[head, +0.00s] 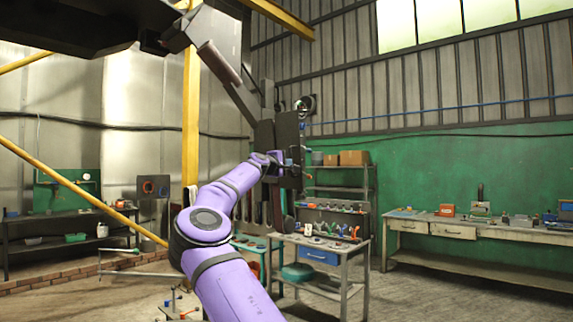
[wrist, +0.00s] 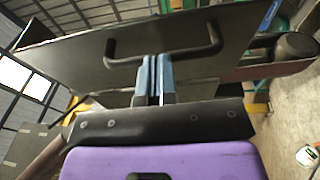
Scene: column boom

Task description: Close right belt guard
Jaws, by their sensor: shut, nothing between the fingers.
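A dark flat panel with a handle, which looks like the belt guard, fills the upper part of the wrist view (wrist: 70,58). Its black bar handle (wrist: 205,52) stands off the panel face. My gripper (wrist: 154,60) is shut and empty, its two fingers together at the middle of the handle bar. I cannot tell if they touch the bar or the panel. In the head view the dark panel (head: 288,135) stands upright at the end of my purple arm. My gripper's fingers are not clear there. The guard's hinge is hard to make out.
A grey workbench (head: 318,247) with a blue drawer and a shelf (head: 343,166) stand behind the panel. A long bench (head: 480,231) is at the right. A yellow post (head: 191,110) rises behind my arm. Open concrete floor (head: 430,295) lies at the lower right.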

